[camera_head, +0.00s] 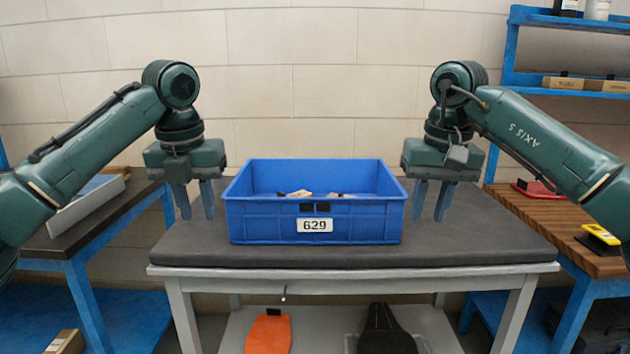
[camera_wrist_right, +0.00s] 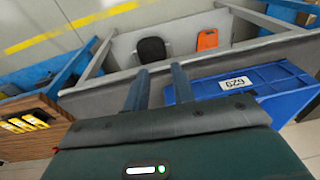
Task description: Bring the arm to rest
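My left gripper (camera_head: 196,201) hangs fingers-down left of the blue crate (camera_head: 270,222). Its two blue fingers are apart with nothing between them. My right gripper (camera_head: 431,202) hangs fingers-down right of the crate, also with its fingers apart and empty. Its fingers also show in the right wrist view (camera_wrist_right: 156,92), spread with a gap between them. The blue crate, labelled 629, stands on the dark-topped table (camera_head: 350,257) between the two grippers. Several small pale items (camera_head: 300,194) lie inside the crate, mostly hidden by its front wall.
An orange object (camera_head: 268,334) and a black object (camera_head: 386,332) are on the shelf under the table. A wooden bench (camera_head: 545,225) with a yellow device (camera_head: 600,234) stands right, below a blue shelf (camera_head: 510,50). A dark bench (camera_head: 60,237) stands left. Tabletop beside the crate is clear.

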